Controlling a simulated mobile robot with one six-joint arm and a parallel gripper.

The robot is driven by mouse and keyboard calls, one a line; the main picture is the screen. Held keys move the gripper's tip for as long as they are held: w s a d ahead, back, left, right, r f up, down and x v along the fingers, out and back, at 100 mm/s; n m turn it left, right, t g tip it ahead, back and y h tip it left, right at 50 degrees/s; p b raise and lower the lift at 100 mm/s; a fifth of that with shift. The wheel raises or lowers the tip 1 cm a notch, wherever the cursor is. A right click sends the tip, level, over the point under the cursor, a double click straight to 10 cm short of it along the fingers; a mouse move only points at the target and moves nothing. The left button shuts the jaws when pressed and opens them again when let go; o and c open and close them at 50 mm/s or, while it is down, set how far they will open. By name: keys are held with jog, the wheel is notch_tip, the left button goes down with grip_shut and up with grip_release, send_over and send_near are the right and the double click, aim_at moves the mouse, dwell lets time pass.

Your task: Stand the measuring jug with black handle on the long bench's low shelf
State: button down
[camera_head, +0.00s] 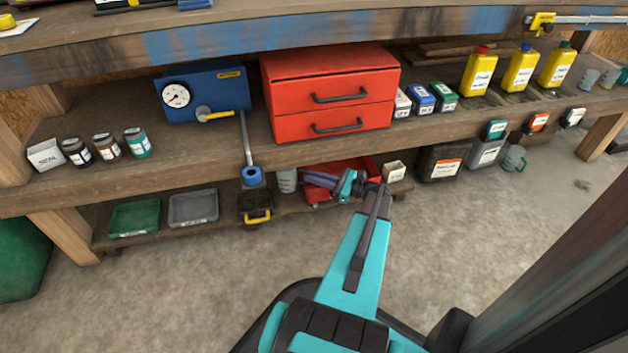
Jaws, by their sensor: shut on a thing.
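The long bench's low shelf (228,212) runs under the main bench top, near the floor. My gripper (304,178) reaches in over this shelf from the right, its fingers pointing left. It is shut on a small grey, upright-looking vessel, apparently the measuring jug (286,180). Its black handle cannot be made out at this size. I cannot tell whether its base touches the shelf. A second jug, greenish with a side handle (515,158), stands farther right at the low level.
A red bin (352,170) lies behind my wrist, and a pale box (394,172) is to the right. Green (134,216) and grey trays (193,207) sit farther left. The bench's upper shelf (200,165) overhangs.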

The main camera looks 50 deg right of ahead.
jog(key=shift+f+p, duration=0.3)
jog(key=shift+f, duration=0.25)
dwell(0.4)
jog(key=c, duration=1.8)
grip_release()
jog(key=shift+r, duration=0.1)
jog(key=shift+r+b, duration=0.35)
jog(key=shift+r, duration=0.05)
jog(key=p+v, duration=0.5)
jog(key=v, duration=0.7)
jog(key=shift+r, duration=0.1)
